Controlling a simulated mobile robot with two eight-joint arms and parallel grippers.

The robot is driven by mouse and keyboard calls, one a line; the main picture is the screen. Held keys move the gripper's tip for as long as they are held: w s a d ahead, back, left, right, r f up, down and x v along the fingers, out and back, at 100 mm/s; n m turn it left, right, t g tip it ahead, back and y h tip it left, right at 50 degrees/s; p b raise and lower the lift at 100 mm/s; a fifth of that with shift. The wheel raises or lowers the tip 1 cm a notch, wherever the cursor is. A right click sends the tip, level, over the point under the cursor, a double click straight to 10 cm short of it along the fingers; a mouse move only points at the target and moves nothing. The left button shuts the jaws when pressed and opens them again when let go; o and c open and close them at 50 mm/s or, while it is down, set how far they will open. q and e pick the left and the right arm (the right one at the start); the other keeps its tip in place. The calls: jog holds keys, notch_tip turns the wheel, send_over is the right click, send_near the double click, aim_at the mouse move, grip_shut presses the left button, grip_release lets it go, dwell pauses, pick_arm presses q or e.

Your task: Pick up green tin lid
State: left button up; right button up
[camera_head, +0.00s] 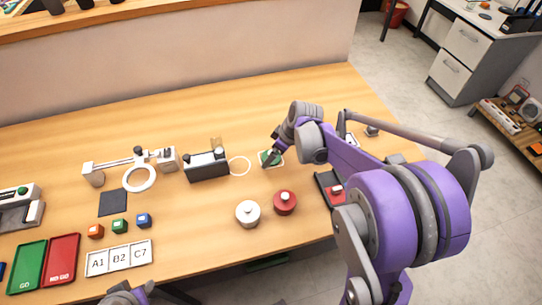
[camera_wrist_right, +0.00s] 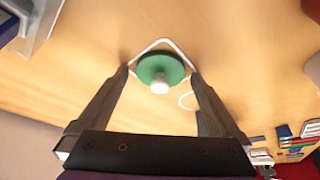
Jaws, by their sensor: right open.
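The green tin lid (camera_wrist_right: 149,67) is round with a pale knob on top and lies on a white-edged square (camera_wrist_right: 167,41) on the table. In the head view the lid (camera_head: 265,156) is partly hidden by my right gripper (camera_head: 272,152). My right gripper (camera_wrist_right: 158,78) is open in the wrist view, with one finger on each side of the lid. I cannot tell whether the fingers touch it. Only a bit of my left arm's end (camera_head: 130,294) shows at the bottom edge of the head view; its fingers are not clear.
A white lidded tin (camera_head: 247,213) and a red one (camera_head: 285,203) stand nearer the front. A black tray (camera_head: 326,186) lies to the right. The table's back middle is clear.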

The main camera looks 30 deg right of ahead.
jog(key=shift+r, duration=0.1)
jog(key=c, duration=1.2)
